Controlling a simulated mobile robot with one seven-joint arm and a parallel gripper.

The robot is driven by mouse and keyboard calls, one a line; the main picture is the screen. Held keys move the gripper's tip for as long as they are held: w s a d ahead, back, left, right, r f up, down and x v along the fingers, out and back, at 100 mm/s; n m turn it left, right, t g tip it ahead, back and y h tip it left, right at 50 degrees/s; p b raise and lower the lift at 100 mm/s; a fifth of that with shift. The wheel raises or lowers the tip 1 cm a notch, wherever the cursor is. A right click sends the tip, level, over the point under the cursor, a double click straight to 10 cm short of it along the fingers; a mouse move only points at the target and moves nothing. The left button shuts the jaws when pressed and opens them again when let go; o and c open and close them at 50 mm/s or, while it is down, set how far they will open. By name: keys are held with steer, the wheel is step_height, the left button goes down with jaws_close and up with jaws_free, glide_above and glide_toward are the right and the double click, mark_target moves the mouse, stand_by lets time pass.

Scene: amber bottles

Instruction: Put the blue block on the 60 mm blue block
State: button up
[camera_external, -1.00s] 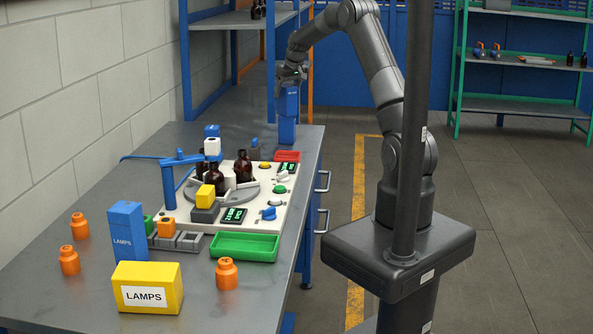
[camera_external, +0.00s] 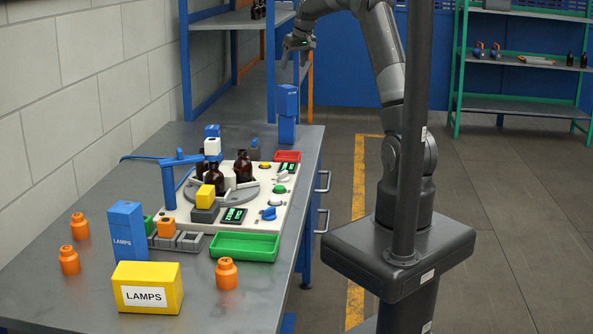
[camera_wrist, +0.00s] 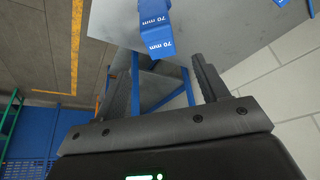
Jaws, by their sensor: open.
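A blue block (camera_external: 288,100) stands upright on top of another blue block (camera_external: 287,131) at the far right corner of the grey table. The two look stacked and roughly aligned. In the wrist view a blue block (camera_wrist: 153,25) at the top shows the print "70 mm" on two faces. I cannot read a size on the lower block in the external view. My gripper (camera_external: 293,64) is open and empty above the stack, apart from it. In the wrist view its fingers are spread, with the blue block beyond them.
Nearer are a green tray (camera_external: 244,257), a yellow LAMPS box (camera_external: 148,273), a tall blue LAMPS box (camera_external: 127,230) and orange jars (camera_external: 227,273).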

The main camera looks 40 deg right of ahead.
steer(key=s+a+r, duration=0.4)
steer(key=s+a, duration=0.2)
steer(key=s, duration=0.5)
steer(key=s+a+r, duration=0.4)
steer(key=s+a, duration=0.1)
steer(key=s, duration=0.5)
steer(key=s+a+f, duration=0.1)
steer(key=s+f, duration=0.1)
steer(key=s, duration=0.5)
steer(key=s+a+f, duration=0.2)
steer(key=s+f, duration=0.1)
steer(key=s, duration=0.5)
steer(key=s+a+f+t, duration=0.1)
steer(key=s+a+f, duration=0.1)
steer(key=s, duration=0.5)
steer(key=shift+s+f, duration=0.15)
steer(key=shift+f, duration=0.4)
stand_by(3.1)
